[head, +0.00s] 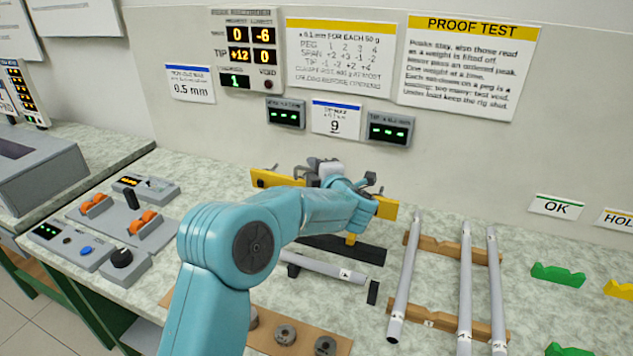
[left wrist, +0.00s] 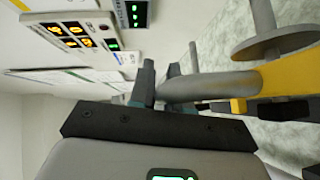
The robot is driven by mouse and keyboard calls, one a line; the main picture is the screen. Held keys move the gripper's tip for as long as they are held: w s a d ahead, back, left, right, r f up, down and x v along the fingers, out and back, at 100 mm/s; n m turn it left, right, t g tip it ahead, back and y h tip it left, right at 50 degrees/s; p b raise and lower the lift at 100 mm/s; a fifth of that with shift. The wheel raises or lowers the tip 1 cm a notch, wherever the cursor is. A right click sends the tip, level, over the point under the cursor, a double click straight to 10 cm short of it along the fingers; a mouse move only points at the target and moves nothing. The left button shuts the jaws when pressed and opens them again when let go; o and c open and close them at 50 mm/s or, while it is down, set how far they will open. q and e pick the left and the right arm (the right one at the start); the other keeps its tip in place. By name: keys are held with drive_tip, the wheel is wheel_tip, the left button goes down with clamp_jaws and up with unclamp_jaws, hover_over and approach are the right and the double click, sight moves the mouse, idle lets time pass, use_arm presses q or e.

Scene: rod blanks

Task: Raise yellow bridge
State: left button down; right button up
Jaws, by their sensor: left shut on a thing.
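The yellow bridge (head: 386,208) lies across the back middle of the bench in the head view. Its left end (head: 262,179) also shows, while my arm and gripper hide its middle. My left gripper (head: 328,172) is over the bridge's middle and shut on it. In the left wrist view the gripper (left wrist: 160,85) is at a grey round bar that runs into the yellow bridge (left wrist: 290,75). A short yellow piece (head: 351,239) shows below the bridge, by a black base (head: 365,250). I cannot tell whether the bridge touches its supports. My right gripper is not in view.
Grey rods (head: 464,285) lie on wooden racks (head: 440,247) at the right. Another rod (head: 325,266) lies in front of the black base. Several round weights (head: 285,334) sit on a brown board at the front. Control boxes (head: 120,225) stand at the left.

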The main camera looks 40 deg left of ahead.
use_arm(q)
drive_tip(key=shift+s, duration=0.1)
drive_tip(key=c, duration=1.4)
unclamp_jaws()
drive_tip(key=shift+c, duration=0.2)
drive_tip(key=b+v, duration=0.2)
drive_tip(key=v, duration=1.4)
drive_tip(key=shift+d, duration=0.2)
